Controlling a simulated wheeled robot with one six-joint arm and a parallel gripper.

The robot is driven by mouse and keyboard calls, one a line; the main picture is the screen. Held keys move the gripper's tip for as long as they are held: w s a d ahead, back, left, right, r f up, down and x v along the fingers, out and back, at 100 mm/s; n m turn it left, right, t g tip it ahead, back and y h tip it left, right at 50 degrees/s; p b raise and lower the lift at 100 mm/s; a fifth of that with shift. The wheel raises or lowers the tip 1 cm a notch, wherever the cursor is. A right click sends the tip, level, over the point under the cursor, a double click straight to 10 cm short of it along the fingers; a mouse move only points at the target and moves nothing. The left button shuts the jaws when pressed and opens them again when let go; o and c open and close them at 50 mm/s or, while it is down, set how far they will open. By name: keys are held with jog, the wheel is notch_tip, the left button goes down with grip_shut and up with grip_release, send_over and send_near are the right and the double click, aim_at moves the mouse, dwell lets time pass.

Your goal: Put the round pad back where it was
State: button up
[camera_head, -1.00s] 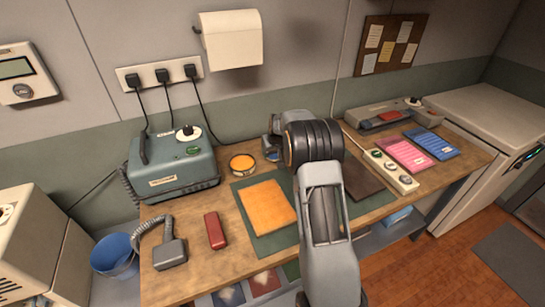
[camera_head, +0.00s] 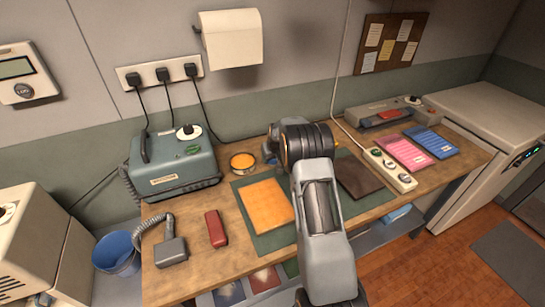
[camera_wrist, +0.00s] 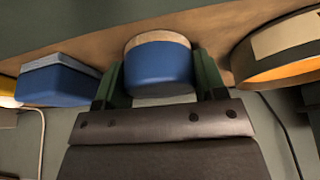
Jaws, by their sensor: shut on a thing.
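The round pad (camera_wrist: 160,68) is a short blue cylinder with a tan face, seen in the wrist view. My gripper (camera_wrist: 158,85) is shut on it, with one dark green finger on each side. The tan face points toward the wooden surface at the top of that view; I cannot tell whether it touches. In the head view my gripper (camera_head: 269,151) is at the back of the workbench (camera_head: 200,254), right of a round tin. My own arm hides most of it and the pad there.
The round tin (camera_head: 242,161) with an orange top stands close left of my gripper; it also shows in the wrist view (camera_wrist: 280,50). A blue-grey block (camera_wrist: 60,80) is on the other side. An orange square (camera_head: 265,205) lies on a green mat (camera_head: 273,240).

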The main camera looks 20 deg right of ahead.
jog(key=o, duration=0.8)
jog(key=shift+o, duration=0.2)
jog(key=shift+r, duration=0.4)
jog(key=v, duration=1.1)
jog(key=s+a+r, duration=0.4)
jog(key=s, duration=0.2)
jog(key=s+a+r, duration=0.4)
jog(key=s+a, duration=0.1)
jog(key=s, duration=0.2)
jog(key=s+a, duration=0.2)
jog(key=s, duration=0.7)
jog(key=s+a+f+g, duration=0.1)
jog(key=s+a, duration=0.2)
jog(key=s, duration=0.6)
jog(key=shift+a+f+n+b, duration=0.25)
jog(key=shift+f+n+b, duration=0.05)
jog(key=shift+f+b, duration=0.1)
jog(key=shift+s, duration=0.15)
